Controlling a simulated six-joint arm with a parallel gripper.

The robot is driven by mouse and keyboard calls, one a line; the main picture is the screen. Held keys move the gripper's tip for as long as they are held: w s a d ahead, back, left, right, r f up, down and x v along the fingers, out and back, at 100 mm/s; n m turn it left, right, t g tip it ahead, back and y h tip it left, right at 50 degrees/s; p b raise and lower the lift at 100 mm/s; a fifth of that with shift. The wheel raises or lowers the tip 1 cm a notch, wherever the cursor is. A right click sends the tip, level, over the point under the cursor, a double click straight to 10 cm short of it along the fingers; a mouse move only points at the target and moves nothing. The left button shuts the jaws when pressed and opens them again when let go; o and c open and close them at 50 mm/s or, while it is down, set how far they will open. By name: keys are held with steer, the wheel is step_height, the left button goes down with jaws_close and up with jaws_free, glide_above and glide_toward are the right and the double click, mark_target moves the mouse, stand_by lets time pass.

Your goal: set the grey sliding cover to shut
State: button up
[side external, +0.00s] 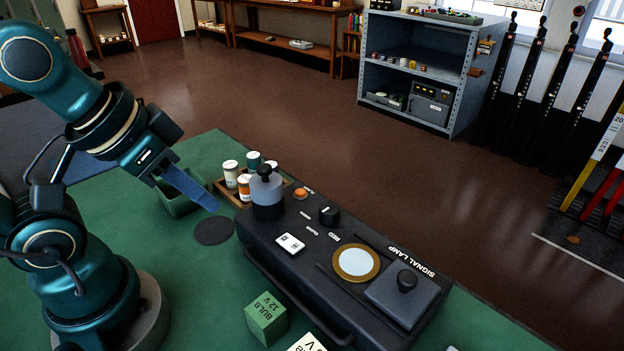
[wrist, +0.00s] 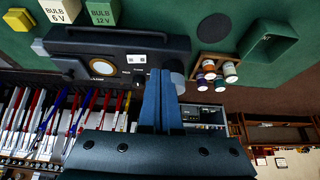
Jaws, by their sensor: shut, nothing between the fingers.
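Thin rails run beside the lens. My gripper (side external: 215,208) is shut and empty, above the mat left of the lamp box, well apart from the cover.
Behind are a wooden tray (side external: 228,192) of small jars and a green bin (side external: 180,203). A green bulb block (side external: 266,317) and a white one (side external: 307,343) stand in front.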

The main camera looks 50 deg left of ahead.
steer(key=o, duration=0.9)
steer(key=shift+w+d+r, duration=0.1)
steer(key=shift+w+r, duration=0.25)
steer(key=shift+r, duration=0.1)
steer(key=shift+o, duration=0.2)
steer(key=w+d+r+m+t+h, duration=0.1)
steer(key=w+d+r+m, duration=0.2)
steer(key=w+r, duration=0.15)
steer(key=m+g+h, duration=0.2)
steer(key=m+g, duration=0.1)
steer(key=m, duration=0.3)
glide_above(406, 277)
steer(key=s+a, duration=0.2)
step_height(406, 277, down, 8)
steer(key=shift+w+d+r, duration=0.1)
steer(key=shift+d+r, duration=0.05)
steer(key=x, duration=0.3)
steer(key=shift+x, duration=0.8)
